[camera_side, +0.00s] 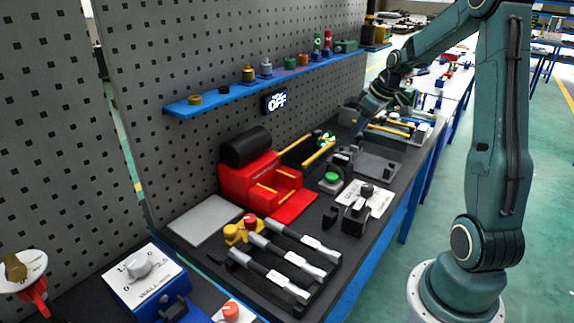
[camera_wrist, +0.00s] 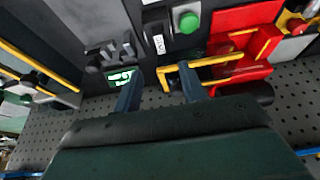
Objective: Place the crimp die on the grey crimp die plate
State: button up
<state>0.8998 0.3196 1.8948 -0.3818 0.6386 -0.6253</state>
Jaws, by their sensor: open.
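I cannot tell for sure which piece is the crimp die. Dark pronged pieces (camera_side: 343,158) stand beside a flat grey plate (camera_side: 378,166), which may be the crimp die plate. In the wrist view the dark pieces (camera_wrist: 116,49) are ahead of my left finger, and the grey plate (camera_wrist: 92,22) lies beyond them. A paler grey plate (camera_side: 205,220) lies left of the red machine. My gripper (camera_side: 359,127) is above the back of the bench. In the wrist view its fingers (camera_wrist: 159,94) are apart, with a yellow bar frame (camera_wrist: 172,73) visible below and nothing held.
The red machine (camera_side: 262,184) with a black cylinder stands near the pegboard (camera_side: 220,70). A tray with yellow bars (camera_side: 392,128) is behind. A blue shelf (camera_side: 280,78) with small parts juts out above.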

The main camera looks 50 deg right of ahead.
jog(key=s+a+r, duration=0.2)
jog(key=a+r, duration=0.2)
jog(key=a, duration=0.6)
jog(key=s+a+r, duration=0.2)
jog(key=a+r, duration=0.3)
jog(key=a, duration=0.4)
jog(key=s+a+t, duration=0.1)
jog(key=s+a, duration=1)
jog(key=s, duration=0.2)
jog(key=shift+a, duration=0.25)
jog(key=shift+o, duration=1.3)
jog(key=shift+r, duration=0.1)
jog(key=shift+o, duration=0.8)
jog(key=shift+w, duration=0.15)
